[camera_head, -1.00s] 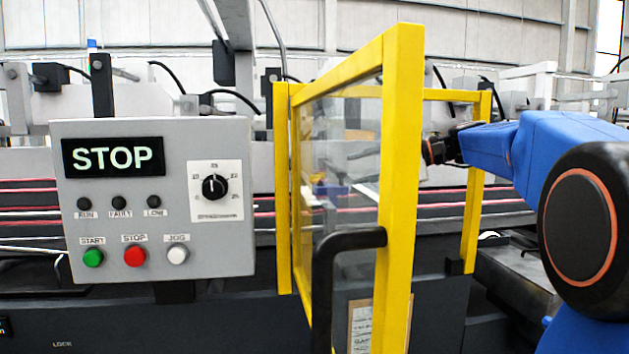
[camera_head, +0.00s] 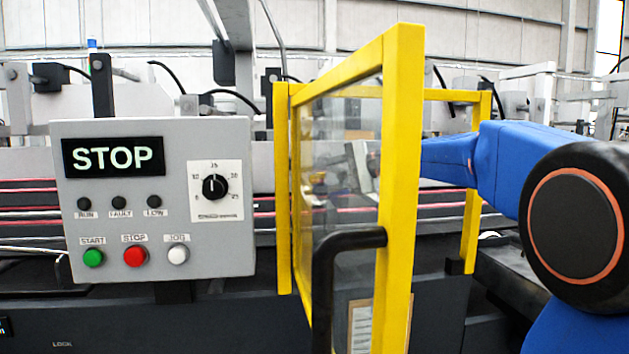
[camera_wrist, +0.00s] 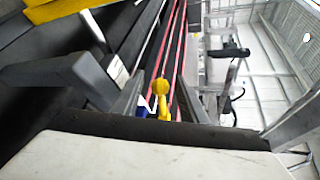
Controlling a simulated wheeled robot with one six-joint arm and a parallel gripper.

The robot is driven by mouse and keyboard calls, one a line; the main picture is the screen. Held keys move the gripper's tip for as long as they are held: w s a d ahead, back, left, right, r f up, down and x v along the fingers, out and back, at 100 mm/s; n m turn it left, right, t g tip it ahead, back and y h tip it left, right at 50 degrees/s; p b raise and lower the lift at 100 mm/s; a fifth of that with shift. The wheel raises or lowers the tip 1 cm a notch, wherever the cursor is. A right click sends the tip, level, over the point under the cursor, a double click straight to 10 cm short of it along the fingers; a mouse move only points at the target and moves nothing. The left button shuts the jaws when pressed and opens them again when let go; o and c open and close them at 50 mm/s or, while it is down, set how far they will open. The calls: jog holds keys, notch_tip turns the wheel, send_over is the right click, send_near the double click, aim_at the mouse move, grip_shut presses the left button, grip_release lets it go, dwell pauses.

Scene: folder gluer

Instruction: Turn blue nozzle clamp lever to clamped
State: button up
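A small blue part (camera_wrist: 143,107), which may be the clamp lever, shows in the wrist view beside a yellow rounded piece (camera_wrist: 160,88). It is too small and partly hidden to tell its position. My gripper (camera_wrist: 158,92) appears open, its grey fingers on either side of the blue and yellow parts, which lie beyond them. I see no contact. In the head view my gripper (camera_head: 362,165) shows only faintly through the guard door's clear pane, and the yellow frame hides my wrist. The lever cannot be made out there.
The yellow-framed guard door (camera_head: 402,190) with its black handle (camera_head: 322,270) stands open towards me, close to my arm. A control panel (camera_head: 215,255) reading STOP is at left. In the wrist view, a dark block (camera_wrist: 60,78) lies left of the fingers.

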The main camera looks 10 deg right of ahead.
grip_shut()
jog(key=shift+d+n+g+y, duration=0.5)
jog(key=shift+n+g, duration=0.4)
jog(key=shift+g, duration=0.1)
jog(key=shift+s+d+n+g+y, duration=0.25)
jog(key=shift+n+g, duration=0.4)
jog(key=shift+g, duration=0.2)
jog(key=shift+s+d+n+g+y, duration=0.15)
jog(key=shift+d+n+g, duration=0.1)
jog(key=shift+n+g, duration=0.5)
grip_release()
